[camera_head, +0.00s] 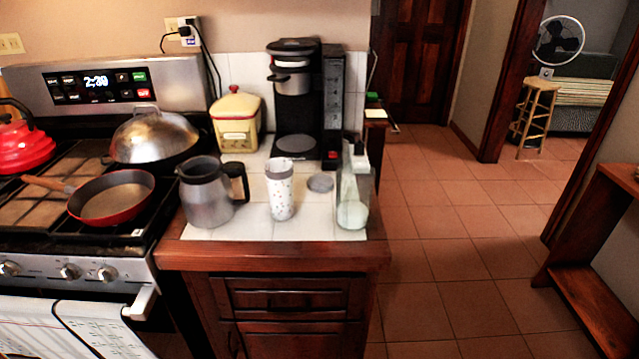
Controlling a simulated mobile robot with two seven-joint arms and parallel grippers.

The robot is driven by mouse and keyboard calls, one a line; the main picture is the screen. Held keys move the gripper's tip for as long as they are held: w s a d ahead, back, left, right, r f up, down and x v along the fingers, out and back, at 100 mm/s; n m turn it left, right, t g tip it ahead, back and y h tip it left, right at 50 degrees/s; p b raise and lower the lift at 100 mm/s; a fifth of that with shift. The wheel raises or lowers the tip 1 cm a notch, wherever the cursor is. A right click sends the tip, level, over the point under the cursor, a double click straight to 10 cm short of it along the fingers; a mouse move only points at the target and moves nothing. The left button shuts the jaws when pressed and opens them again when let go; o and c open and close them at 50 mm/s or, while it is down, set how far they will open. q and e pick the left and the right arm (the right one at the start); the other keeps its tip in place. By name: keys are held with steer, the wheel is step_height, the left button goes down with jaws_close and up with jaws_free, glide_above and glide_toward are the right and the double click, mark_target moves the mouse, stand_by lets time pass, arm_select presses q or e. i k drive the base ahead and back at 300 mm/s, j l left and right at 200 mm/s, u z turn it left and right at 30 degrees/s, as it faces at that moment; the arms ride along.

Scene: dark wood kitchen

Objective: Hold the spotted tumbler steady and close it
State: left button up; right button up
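The spotted tumbler (280,195), white with small dark spots, stands upright on the white tiled counter. Its top looks uncovered, though the inside is too small to make out. A flat round grey disc (320,183), which looks like a lid, lies on the tiles just right of the tumbler, apart from it. Neither of my grippers shows in the head view.
A steel jug (207,195) with a black handle stands close left of the tumbler. A clear bottle-like container (353,195) stands right, near the counter's edge. A coffee maker (293,100) and yellow canister (237,120) are behind. The stove holds a red pan (112,197).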

mark_target(281, 191)
steer(key=i+l+u, duration=0.1)
steer(key=l, duration=0.35)
steer(key=i+l+u, duration=0.1)
steer(key=l, duration=0.4)
steer(key=i+l+u, duration=0.1)
steer(key=l, duration=0.4)
steer(key=i+l+u, duration=0.1)
steer(key=l, duration=0.2)
steer(key=i+l+u, duration=0.1)
steer(key=l, duration=0.25)
steer(key=i+l, duration=0.25)
steer(key=i+l+u, duration=0.15)
steer(key=l, duration=0.25)
steer(key=i+l+u, duration=0.1)
steer(key=l, duration=0.25)
steer(key=i+l+u, duration=0.1)
steer(key=l, duration=0.25)
steer(key=i, duration=0.05)
